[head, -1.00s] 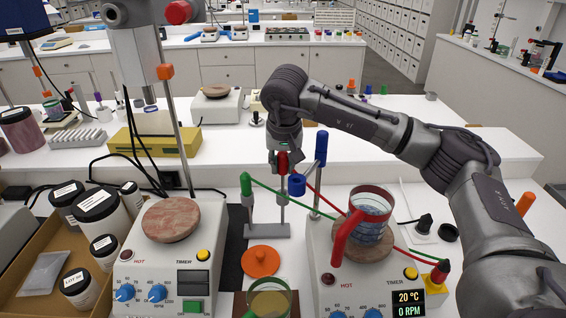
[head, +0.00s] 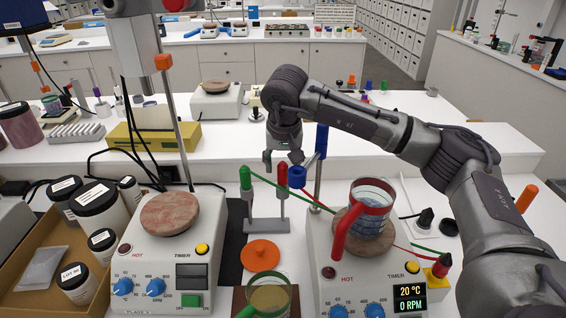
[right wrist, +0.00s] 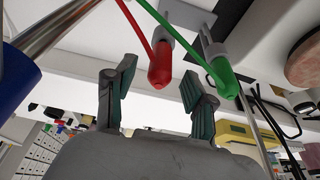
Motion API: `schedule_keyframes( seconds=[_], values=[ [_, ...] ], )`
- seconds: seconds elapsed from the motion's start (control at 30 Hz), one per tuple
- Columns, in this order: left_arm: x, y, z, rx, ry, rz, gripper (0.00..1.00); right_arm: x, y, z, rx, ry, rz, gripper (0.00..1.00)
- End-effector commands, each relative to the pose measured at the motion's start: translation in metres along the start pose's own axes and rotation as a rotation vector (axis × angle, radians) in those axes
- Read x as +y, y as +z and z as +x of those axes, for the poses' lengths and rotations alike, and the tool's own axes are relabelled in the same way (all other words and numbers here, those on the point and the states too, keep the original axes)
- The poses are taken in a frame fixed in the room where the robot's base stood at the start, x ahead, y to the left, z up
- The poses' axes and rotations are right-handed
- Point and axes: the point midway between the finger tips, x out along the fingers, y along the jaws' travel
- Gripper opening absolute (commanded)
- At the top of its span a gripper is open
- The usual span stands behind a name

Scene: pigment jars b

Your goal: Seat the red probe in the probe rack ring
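The red probe (head: 282,178) stands upright at the right-hand post of the grey probe rack (head: 268,224), its lower part at the holder there. The ring itself is too small to make out. The green probe (head: 245,178) stands at the rack's left post. My right gripper (head: 282,158) is open just above the red probe and apart from it. In the right wrist view the red probe (right wrist: 160,65) shows between and beyond the spread fingers, with the green probe (right wrist: 222,78) to the right. My left gripper is not in view.
A blue clamp ring (head: 297,177) on a metal rod stands close right of the red probe. A hotplate with a red-handled beaker (head: 370,208) stands right, another hotplate (head: 168,255) left. An orange disc (head: 260,255) lies in front of the rack. Red and green cables cross rightward.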

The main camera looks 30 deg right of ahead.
Motion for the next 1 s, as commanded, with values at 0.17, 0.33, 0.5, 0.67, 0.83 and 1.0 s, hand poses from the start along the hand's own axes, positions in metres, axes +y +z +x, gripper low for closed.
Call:
schedule_keyframes(
  seconds=[0.17, 0.33, 0.5, 0.67, 0.83, 1.0],
  values=[
    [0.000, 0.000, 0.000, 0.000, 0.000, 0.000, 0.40, 0.000, 0.001, 0.001, -0.002, 0.002, -0.001, 0.56],
    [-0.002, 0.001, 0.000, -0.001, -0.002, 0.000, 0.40, 0.000, 0.001, -0.004, -0.001, 0.001, -0.001, 0.56],
    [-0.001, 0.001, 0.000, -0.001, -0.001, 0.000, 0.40, -0.001, 0.000, -0.031, 0.002, -0.003, 0.000, 0.56],
    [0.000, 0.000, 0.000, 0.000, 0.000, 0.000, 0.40, -0.001, -0.001, -0.067, 0.003, -0.002, -0.001, 0.56],
    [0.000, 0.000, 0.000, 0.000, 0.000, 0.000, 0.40, 0.000, 0.000, -0.099, 0.003, -0.001, 0.000, 0.56],
    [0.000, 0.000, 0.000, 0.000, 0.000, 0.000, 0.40, 0.000, 0.000, -0.116, 0.001, 0.000, 0.000, 0.56]
  ],
)
